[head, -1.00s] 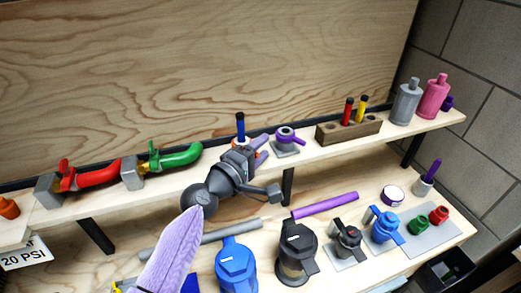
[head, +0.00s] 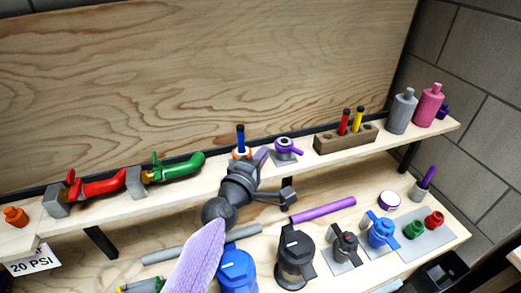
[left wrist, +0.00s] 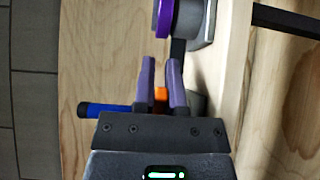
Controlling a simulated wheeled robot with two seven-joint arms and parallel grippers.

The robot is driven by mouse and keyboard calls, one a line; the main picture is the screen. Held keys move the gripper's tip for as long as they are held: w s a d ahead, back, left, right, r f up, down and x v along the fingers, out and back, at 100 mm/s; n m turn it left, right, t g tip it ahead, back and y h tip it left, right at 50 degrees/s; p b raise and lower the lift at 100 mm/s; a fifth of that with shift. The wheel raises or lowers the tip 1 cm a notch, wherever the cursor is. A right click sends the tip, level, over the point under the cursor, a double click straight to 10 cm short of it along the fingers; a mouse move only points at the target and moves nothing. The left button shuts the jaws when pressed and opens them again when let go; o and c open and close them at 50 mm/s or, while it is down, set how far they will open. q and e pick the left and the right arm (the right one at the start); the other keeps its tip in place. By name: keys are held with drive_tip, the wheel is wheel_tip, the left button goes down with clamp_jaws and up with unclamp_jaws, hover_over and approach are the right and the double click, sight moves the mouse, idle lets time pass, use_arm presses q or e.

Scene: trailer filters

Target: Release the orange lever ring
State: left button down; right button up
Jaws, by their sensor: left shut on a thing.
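The orange lever ring (head: 241,154) sits on the upper shelf, around the foot of an upright blue cylinder with a black top (head: 240,136). My left gripper (head: 261,156) is right beside it, its purple fingers close together. In the left wrist view a small orange piece (left wrist: 160,94) shows between the fingers (left wrist: 161,75), and the blue cylinder (left wrist: 100,110) lies to the left. The gripper is shut on this orange piece, which looks like the ring's lever. Most of the ring is hidden by the gripper. My right gripper is not in view.
A purple lever ring (head: 286,145) on a grey base stands just right of the gripper. Red (head: 100,185) and green (head: 178,168) curved handles lie to the left. A wooden block (head: 345,139) and bottles stand to the right. Blue and black housings fill the lower shelf.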

use_arm(q)
drive_tip(key=c, duration=0.7)
unclamp_jaws()
drive_tip(key=shift+s+a, duration=0.25)
drive_tip(key=shift+s, duration=0.1)
drive_tip(key=p+v, duration=0.1)
drive_tip(key=v, duration=0.8)
drive_tip(key=shift+d+p, duration=0.1)
drive_tip(key=shift+p, duration=0.3)
